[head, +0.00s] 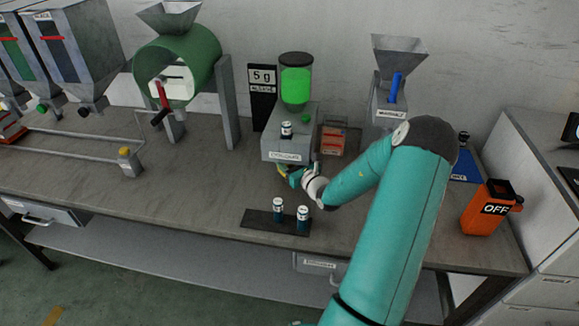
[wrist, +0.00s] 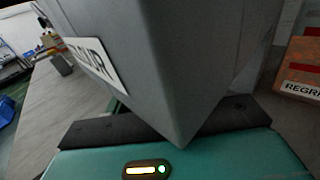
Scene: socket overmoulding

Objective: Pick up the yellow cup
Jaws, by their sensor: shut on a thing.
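My gripper (head: 290,177) is at the front underside of the grey dispenser (head: 287,147), low over the bench. It is shut on what looks like the yellow cup (head: 281,169), of which only a small yellow patch shows; the dispenser and my gripper hide the rest. In the wrist view the grey dispenser's corner (wrist: 165,60) fills the middle and covers the space between the dark fingers. The cup cannot be made out there. Whether the cup touches the bench cannot be told.
A dark plate (head: 256,222) with two small vials (head: 278,209) lies in front of my gripper. An orange regrind box (head: 334,140) stands right of the dispenser. A grey block with a yellow top (head: 126,160) and an orange OFF canister (head: 487,207) stand farther off.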

